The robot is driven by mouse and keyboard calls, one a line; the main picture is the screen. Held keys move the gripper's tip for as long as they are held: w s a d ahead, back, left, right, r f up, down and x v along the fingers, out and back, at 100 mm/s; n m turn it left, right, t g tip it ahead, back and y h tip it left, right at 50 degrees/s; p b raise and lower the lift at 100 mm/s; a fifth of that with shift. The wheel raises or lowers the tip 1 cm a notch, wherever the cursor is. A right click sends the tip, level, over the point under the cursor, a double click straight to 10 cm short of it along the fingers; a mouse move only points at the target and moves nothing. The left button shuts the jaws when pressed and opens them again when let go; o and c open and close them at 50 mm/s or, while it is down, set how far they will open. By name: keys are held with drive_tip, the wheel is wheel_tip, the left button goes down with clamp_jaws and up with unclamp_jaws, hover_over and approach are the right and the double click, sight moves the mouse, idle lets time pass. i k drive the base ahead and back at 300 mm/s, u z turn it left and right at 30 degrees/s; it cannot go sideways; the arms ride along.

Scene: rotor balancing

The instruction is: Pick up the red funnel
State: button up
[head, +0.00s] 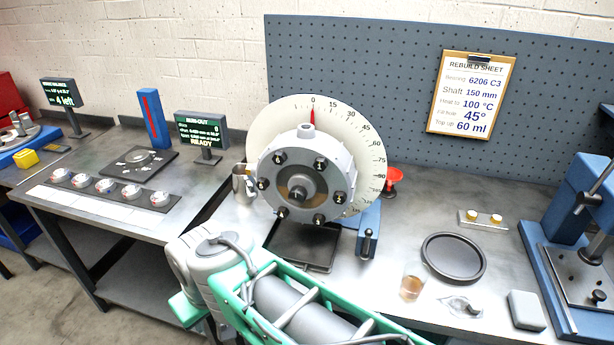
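The red funnel (393,176) is small in the head view. It is at the back of the right bench, just right of the large white dial and in front of the pegboard. Its wide mouth faces up, and its left side is close to the dial's edge in the picture. My arm crosses the bottom middle of the view, in front of the bench. My gripper is not visible, so I cannot tell its state. Nothing visible holds the funnel.
The dial (349,118) and round grey housing (332,170) stand left of the funnel. A black ring dish (453,258), a glass (411,286) and a block with yellow-topped parts (483,217) lie right. A blue press (570,220) stands far right. Bench between funnel and dish is clear.

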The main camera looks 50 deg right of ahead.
sight(394, 175)
drive_tip(key=u, duration=0.5)
drive_tip(key=k, duration=1.85)
drive_tip(key=z, duration=0.35)
drive_tip(key=i, duration=1)
